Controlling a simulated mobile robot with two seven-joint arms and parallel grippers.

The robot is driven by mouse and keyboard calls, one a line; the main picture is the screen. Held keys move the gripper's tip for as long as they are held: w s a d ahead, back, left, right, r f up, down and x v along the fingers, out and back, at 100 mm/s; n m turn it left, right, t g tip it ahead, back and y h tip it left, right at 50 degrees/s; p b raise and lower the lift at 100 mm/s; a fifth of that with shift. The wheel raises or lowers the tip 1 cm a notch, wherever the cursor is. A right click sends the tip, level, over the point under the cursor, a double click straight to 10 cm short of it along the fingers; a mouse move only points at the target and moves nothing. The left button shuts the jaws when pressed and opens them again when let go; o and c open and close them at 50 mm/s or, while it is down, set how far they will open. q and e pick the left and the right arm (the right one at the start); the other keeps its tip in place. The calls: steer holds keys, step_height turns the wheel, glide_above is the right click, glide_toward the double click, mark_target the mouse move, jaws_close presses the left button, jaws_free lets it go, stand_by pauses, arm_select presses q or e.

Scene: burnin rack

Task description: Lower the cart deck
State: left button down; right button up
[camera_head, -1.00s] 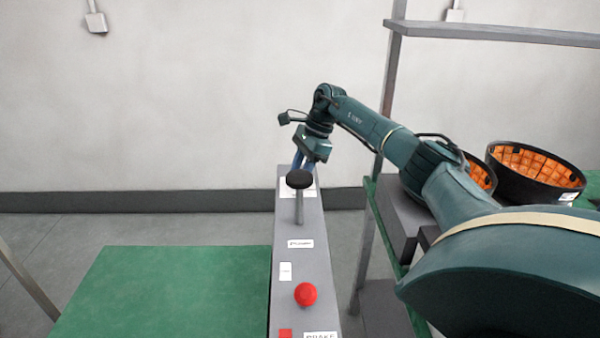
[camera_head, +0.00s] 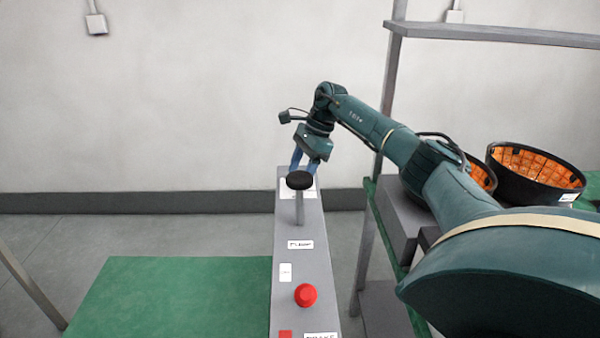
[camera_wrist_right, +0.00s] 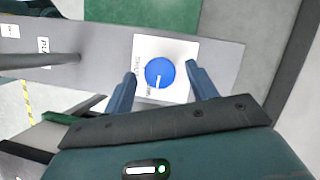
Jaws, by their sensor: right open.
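The green cart deck (camera_head: 175,295) lies left of a long grey panel (camera_head: 300,262) in the head view. A round blue button (camera_wrist_right: 160,73) sits on a white label at the panel's far end, seen in the wrist view. My right gripper (camera_head: 305,168) is over that end of the panel. In the wrist view its open fingers (camera_wrist_right: 160,75) stand on either side of the button, with nothing between them but the view of the button. I cannot tell whether they touch the panel. My left gripper is not in view.
A lever with a black knob (camera_head: 299,181) stands on the panel in front of my right gripper. A red mushroom button (camera_head: 305,295) is nearer. A shelf at the right holds black round bins (camera_head: 520,185) with orange contents.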

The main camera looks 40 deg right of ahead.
steer(key=v, duration=1.2)
steer(key=shift+d+r, duration=0.15)
steer(key=shift+r, duration=0.1)
